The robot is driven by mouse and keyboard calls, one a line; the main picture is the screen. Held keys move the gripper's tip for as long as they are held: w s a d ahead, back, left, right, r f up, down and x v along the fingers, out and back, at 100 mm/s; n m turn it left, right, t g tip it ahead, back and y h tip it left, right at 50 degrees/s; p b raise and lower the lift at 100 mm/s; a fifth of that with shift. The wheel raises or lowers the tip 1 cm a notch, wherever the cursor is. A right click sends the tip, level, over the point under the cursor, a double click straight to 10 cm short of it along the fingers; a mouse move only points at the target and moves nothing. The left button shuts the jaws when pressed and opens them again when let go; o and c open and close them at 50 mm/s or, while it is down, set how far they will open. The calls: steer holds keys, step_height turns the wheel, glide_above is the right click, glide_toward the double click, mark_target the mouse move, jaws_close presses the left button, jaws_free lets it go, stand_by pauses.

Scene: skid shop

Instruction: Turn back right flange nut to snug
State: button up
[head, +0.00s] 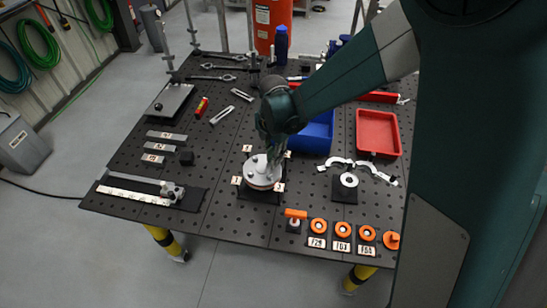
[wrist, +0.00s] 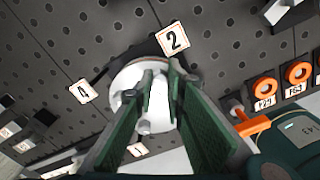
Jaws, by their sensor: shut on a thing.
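A pale grey round flange (head: 262,176) stands on a black base plate (head: 258,196) near the middle of the perforated table. In the wrist view the flange (wrist: 126,76) lies beneath my fingers, with number tags around it, including a tag marked 2 (wrist: 174,37) and a tag marked 4 (wrist: 82,91). My gripper (wrist: 162,82) points down at the flange with its green fingers close together, shut on a flange nut near tag 2. The fingers hide the nut. In the head view my wrist and arm cover the back of the flange.
An orange-handled tool (head: 296,213) and several orange rings (head: 318,226) lie front right of the flange. A clamp (head: 349,180) and a red tray (head: 377,133) are to the right, a blue tray (head: 318,137) behind. A ruler fixture (head: 135,194) lies left.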

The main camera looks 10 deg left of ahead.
steer(key=shift+m, duration=0.3)
steer(key=shift+m+b, duration=0.5)
steer(key=shift+b, duration=0.05)
steer(key=o, duration=0.9)
steer(key=shift+r, duration=0.15)
steer(key=shift+r, duration=5.9)
